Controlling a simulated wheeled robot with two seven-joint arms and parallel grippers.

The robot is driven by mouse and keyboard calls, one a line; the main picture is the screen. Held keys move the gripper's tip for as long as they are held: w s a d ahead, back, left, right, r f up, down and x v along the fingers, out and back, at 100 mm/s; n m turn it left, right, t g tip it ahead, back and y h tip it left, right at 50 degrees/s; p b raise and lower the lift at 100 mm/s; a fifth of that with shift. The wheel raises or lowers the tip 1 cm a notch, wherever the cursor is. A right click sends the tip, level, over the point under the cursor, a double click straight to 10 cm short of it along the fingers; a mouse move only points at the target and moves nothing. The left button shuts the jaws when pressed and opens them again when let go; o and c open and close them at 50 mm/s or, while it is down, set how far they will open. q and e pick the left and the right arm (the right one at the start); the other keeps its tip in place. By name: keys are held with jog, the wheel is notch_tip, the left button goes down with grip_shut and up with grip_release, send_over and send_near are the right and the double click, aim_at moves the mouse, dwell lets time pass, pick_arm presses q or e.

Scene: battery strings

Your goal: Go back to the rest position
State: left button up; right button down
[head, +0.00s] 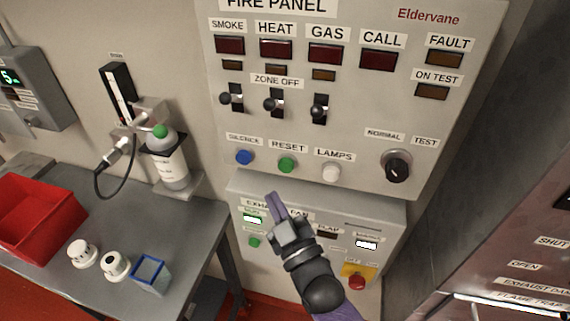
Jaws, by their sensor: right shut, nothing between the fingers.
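My right gripper (275,204) comes up from the bottom of the head view, its fingers closed together with nothing between them. Its tip is in front of the upper left part of the exhaust panel (385,212), below the fire panel's (225,190) green RESET button (286,165). I cannot tell whether it touches the panel. My wrist and forearm hide part of the exhaust panel's labels and controls. My left gripper is not in view.
On the left, a grey table (200,222) bears a red bin (38,222), two white round detectors (83,254), a small blue open box (150,274) and a bottle (167,165) on a stand. A red button (356,282) on yellow is right of my wrist. Another cabinet (520,240) stands at right.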

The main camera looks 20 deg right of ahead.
dwell(0.6)
jog(key=s+d+f+m+g+h+b, duration=0.1)
jog(key=s+f+g+b, duration=0.3)
jog(key=f, duration=0.9)
jog(key=s+f+m+g+b, duration=0.1)
jog(key=s+f+g+b, duration=0.25)
jog(key=f, duration=0.95)
jog(key=s+d+f+m+g+h+b, duration=0.1)
jog(key=s+f+g+b, duration=0.35)
jog(key=f, duration=0.85)
jog(key=s+d+f+m+g+b, duration=0.1)
jog(key=s+d+f+g+b, duration=0.1)
jog(key=s+f, duration=0.7)
jog(key=s+d+f+g+h+b, duration=0.1)
jog(key=s+d+f+g+b, duration=0.2)
jog(key=s, duration=1.2)
notch_tip(320, 180, down, 6)
jog(key=g+b, duration=0.1)
jog(key=g, duration=0.2)
jog(key=shift+d+r+m+g+h, duration=0.15)
jog(key=shift+m+g+h, duration=0.15)
jog(key=shift+m, duration=0.1)
